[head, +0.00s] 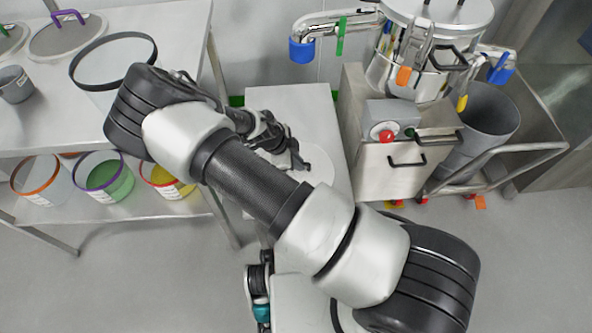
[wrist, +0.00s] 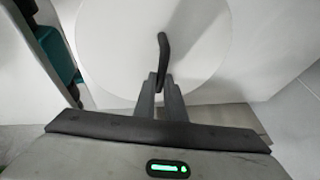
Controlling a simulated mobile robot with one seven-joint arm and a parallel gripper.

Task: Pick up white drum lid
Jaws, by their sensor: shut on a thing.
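The white drum lid (wrist: 120,40) is a round, flat white disc with a dark upright handle (wrist: 162,50), seen large in the wrist view. In the head view the lid (head: 322,172) shows partly beside my gripper (head: 303,163), over a small steel table; my arm hides the rest. In the wrist view the two fingers of my gripper (wrist: 160,82) are closed on the lid's handle. I cannot tell whether the lid touches the surface under it.
A steel bench (head: 180,25) at left holds lids, a grey cup (head: 15,84) and a black-rimmed drum (head: 112,62). Colour-rimmed drums stand on its lower shelf. A steel machine (head: 385,160) stands close at right, with a grey bin (head: 485,125) beside it. Open floor lies in front.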

